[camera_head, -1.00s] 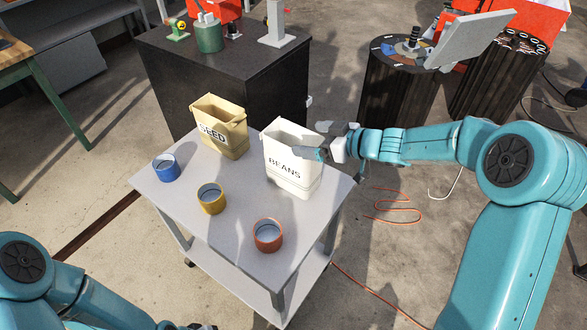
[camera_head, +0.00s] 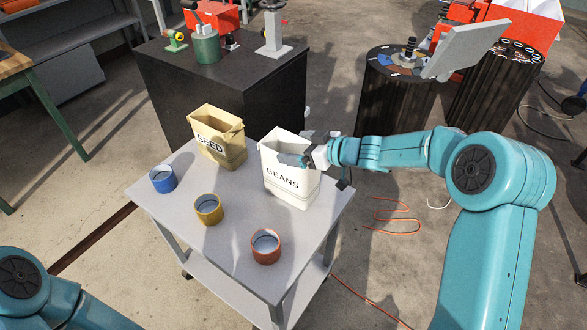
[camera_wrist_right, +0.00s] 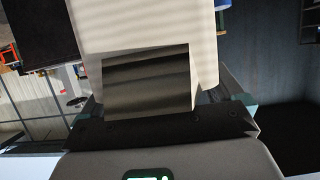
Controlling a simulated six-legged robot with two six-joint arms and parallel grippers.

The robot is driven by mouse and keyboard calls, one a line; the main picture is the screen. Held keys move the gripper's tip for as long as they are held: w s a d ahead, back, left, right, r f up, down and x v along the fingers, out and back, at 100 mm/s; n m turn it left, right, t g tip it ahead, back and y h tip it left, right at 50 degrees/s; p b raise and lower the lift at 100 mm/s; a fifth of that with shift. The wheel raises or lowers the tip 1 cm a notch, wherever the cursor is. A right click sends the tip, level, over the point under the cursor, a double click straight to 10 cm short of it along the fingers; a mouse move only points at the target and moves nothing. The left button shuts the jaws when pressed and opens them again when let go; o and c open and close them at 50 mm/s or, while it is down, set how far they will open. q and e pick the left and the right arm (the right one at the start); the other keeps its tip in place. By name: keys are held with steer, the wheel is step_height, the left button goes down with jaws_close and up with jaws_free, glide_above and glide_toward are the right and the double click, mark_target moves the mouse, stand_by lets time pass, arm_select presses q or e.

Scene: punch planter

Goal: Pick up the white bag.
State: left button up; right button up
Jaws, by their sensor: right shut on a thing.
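The white bag (camera_head: 282,182), marked BEANS, stands upright with its top open at the right back part of a grey cart top (camera_head: 228,240). My right gripper (camera_head: 300,152) comes in from the right and is shut on the bag's upper right side. In the right wrist view the pale bag (camera_wrist_right: 145,28) fills the upper middle, between the fingers. The bag's base appears to rest on the cart. My left arm shows at the lower left; its gripper is out of view.
A tan bag (camera_head: 218,137) marked SEED stands left of the white bag. A blue cup (camera_head: 163,180), a yellow cup (camera_head: 209,209) and an orange cup (camera_head: 266,247) stand along the cart's front. A black cabinet (camera_head: 225,90) stands close behind.

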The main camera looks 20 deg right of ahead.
steer(key=shift+r, duration=0.25)
step_height(320, 180, up, 20)
steer(key=p, duration=0.9)
steer(key=shift+f, duration=0.15)
